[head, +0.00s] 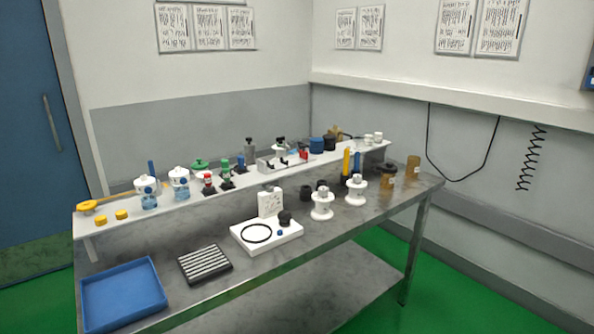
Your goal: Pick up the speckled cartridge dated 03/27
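No date can be read at this distance, so I cannot tell which object is the cartridge dated 03/27. Two white-and-blue canisters, the left one (147,192) and the right one (179,182), stand upright on the left part of the raised shelf (120,229). Two white flanged parts, one nearer (322,206) and one farther (356,191), stand on the grey bench below. Two brown jars, one (387,177) and another (413,168), stand at the bench's right end. Speckling is too small to make out on any of them. Neither gripper is in view.
A blue tray (123,295) and a dark ribbed block (205,264) lie at the bench's front left. A white base (266,238) holds a black ring. Red, green and blue-topped items (225,172) crowd the shelf. Bare bench (290,268) shows along the front edge.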

